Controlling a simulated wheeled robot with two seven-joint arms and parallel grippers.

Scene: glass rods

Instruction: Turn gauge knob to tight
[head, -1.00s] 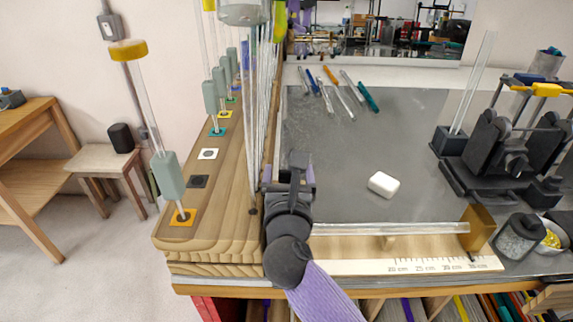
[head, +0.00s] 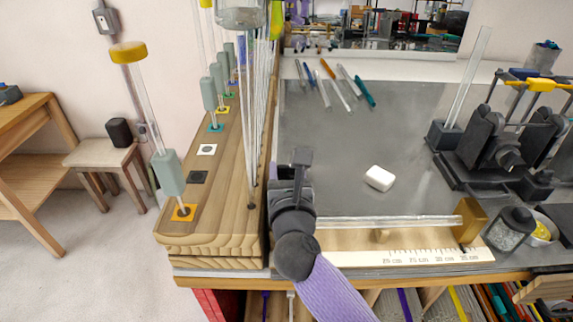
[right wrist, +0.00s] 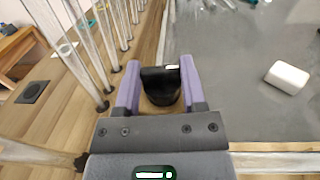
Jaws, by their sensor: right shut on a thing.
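In the right wrist view a black knob (right wrist: 160,88) with a small white mark on its top sits between the purple fingers of my right gripper (right wrist: 156,77). The gripper is shut on it, with one finger on each side. In the head view my right gripper (head: 291,183) is at the right edge of the wooden rod rack (head: 225,185), above the left end of the ruler board. The gripper and wrist largely hide the knob there. I cannot read any tight marking. My left gripper is not in view.
Thin upright glass rods stand in the rack just left of my right gripper. A horizontal glass rod (head: 390,222) lies above the ruler board (head: 420,257), ending at a brass block (head: 470,220). A white block (head: 379,178) rests on the grey mat (head: 340,150), otherwise mostly clear nearby.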

